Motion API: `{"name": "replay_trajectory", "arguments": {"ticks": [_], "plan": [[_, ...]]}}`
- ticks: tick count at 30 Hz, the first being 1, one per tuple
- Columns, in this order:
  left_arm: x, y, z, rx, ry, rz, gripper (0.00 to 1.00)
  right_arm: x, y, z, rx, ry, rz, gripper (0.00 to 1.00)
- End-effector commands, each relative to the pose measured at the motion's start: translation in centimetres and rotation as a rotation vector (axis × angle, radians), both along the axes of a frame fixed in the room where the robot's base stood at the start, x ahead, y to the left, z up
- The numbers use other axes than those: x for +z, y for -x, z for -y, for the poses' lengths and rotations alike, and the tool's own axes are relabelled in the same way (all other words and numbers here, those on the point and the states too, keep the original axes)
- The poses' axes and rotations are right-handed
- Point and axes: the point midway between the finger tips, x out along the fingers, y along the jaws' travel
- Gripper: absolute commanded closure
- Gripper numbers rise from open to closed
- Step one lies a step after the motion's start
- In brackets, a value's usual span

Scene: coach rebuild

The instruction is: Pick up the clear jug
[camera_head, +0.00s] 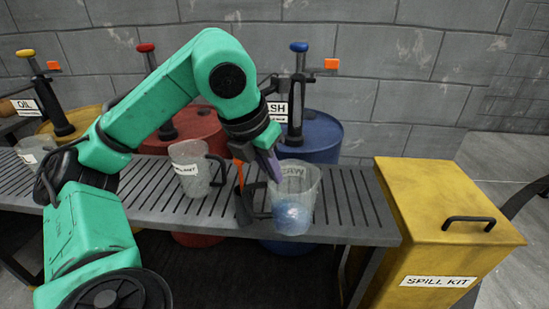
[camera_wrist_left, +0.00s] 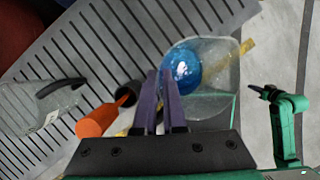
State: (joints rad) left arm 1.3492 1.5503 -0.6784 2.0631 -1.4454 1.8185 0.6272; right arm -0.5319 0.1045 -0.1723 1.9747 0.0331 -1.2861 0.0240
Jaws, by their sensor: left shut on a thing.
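The clear jug (camera_head: 296,203) is at the right part of the slatted bench, upright, with something blue low inside it. I cannot tell whether its base touches the slats. My left gripper (camera_head: 274,165) reaches down to the jug's left side and is shut on it. In the left wrist view the purple fingers (camera_wrist_left: 160,95) lie close together against the side of the jug (camera_wrist_left: 215,85), hiding the exact grip. A green arm, seemingly my right one, shows at the right of that view; its small dark gripper (camera_wrist_left: 262,92) is too small to read.
Left of the jug is a dark holder (camera_head: 243,206) with an orange-handled tool. A second jug (camera_head: 188,167) with a label stands farther left on the bench (camera_head: 345,215). Red and blue drums (camera_head: 325,140) with pumps stand behind. A yellow spill kit box (camera_head: 435,205) is at the right.

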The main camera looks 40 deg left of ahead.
Motion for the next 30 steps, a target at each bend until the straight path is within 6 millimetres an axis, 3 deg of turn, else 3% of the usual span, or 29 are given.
{"name": "replay_trajectory", "arguments": {"ticks": [12,30], "plan": [[0.0,2.8,2.1,0.001,0.0,0.001,1.0,0.4,-0.1,-0.1,0.001,-0.002,0.001,1.0],[0.0,3.0,2.3,0.001,0.0,0.002,1.0,0.3,0.1,-0.1,0.001,-0.003,-0.002,1.0]]}}
